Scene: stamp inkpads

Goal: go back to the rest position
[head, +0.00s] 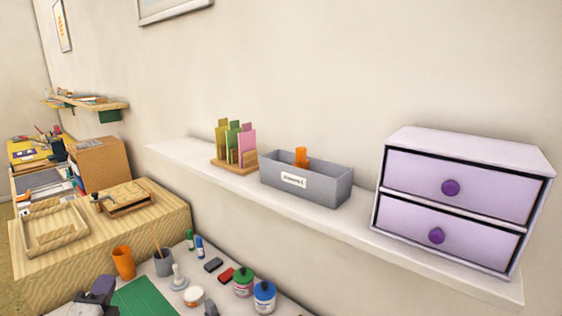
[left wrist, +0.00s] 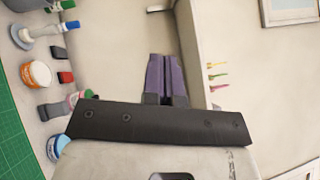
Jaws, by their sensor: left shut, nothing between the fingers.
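My left gripper (head: 101,287) shows at the lower left of the head view, beside the green mat (head: 147,298) on the desk. In the left wrist view its purple fingers (left wrist: 166,78) are together with nothing between them. On the desk are a pale stamp (head: 178,277), a black inkpad (head: 213,264) and a red inkpad (head: 226,275). The stamp (left wrist: 36,36) and red inkpad (left wrist: 65,77) also show in the left wrist view, apart from the fingers. My right gripper is not in view.
An orange cup (head: 123,262) and a grey pen cup (head: 163,263) stand behind the mat. A wall shelf (head: 350,223) holds a grey box (head: 325,187) and a lilac drawer unit (head: 462,165).

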